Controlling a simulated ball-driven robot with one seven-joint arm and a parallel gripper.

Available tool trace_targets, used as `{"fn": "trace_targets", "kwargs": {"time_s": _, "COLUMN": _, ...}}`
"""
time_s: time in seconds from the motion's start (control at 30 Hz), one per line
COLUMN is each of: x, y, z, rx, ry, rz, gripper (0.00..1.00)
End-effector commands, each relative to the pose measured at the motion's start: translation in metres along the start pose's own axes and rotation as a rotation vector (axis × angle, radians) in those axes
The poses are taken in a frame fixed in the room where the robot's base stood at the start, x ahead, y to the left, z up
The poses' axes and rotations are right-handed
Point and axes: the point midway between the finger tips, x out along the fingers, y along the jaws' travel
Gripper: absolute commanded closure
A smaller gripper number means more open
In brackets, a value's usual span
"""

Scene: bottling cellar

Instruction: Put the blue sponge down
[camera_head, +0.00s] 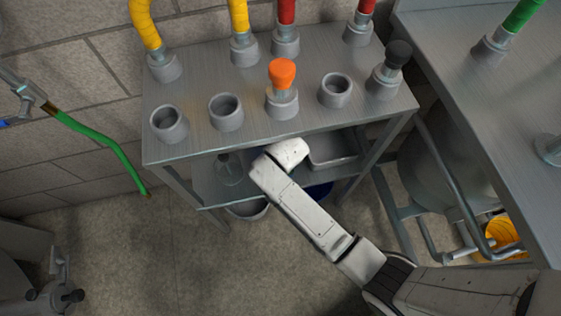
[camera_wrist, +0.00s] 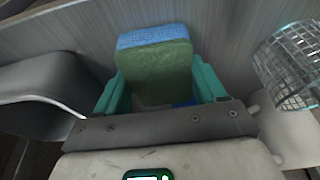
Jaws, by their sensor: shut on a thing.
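The blue sponge (camera_wrist: 154,58) is in the wrist view, a block with a blue top end and a dark green face. My gripper (camera_wrist: 160,82) has its teal fingers on either side of the sponge and is shut on it. The sponge stands up between the fingers against a grey metal surface. I cannot tell whether its lower end touches anything. In the head view my arm reaches in under the upper top of the steel rack, and my fingers and the sponge are hidden there.
The steel rack (camera_head: 200,100) carries several grey sockets and an orange plug (camera_head: 282,75) on top. A steel bench (camera_head: 480,110) is at right.

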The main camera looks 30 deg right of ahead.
Motion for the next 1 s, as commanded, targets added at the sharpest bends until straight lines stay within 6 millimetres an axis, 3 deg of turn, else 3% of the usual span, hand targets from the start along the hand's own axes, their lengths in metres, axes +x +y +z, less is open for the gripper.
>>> {"fn": "trace_targets", "kwargs": {"time_s": 0.23, "x": 0.003, "y": 0.000, "z": 0.002, "rx": 0.000, "ry": -0.001, "rz": 0.001, "gripper": 0.62}}
{"fn": "trace_targets", "kwargs": {"time_s": 0.27, "x": 0.002, "y": 0.000, "z": 0.001, "rx": 0.000, "ry": -0.001, "rz": 0.000, "gripper": 0.27}}
{"fn": "trace_targets", "kwargs": {"time_s": 0.5, "x": 0.002, "y": 0.000, "z": 0.001, "rx": 0.000, "ry": -0.001, "rz": 0.000, "gripper": 0.04}}
{"fn": "trace_targets", "kwargs": {"time_s": 0.77, "x": 0.001, "y": 0.000, "z": 0.001, "rx": 0.000, "ry": 0.000, "rz": 0.000, "gripper": 0.04}}
{"fn": "trace_targets", "kwargs": {"time_s": 0.93, "x": -0.018, "y": 0.000, "z": -0.001, "rx": -0.001, "ry": 0.000, "rz": 0.000, "gripper": 0.04}}
{"fn": "trace_targets", "kwargs": {"time_s": 1.0, "x": -0.018, "y": 0.001, "z": 0.014, "rx": -0.003, "ry": -0.004, "rz": 0.003, "gripper": 0.04}}
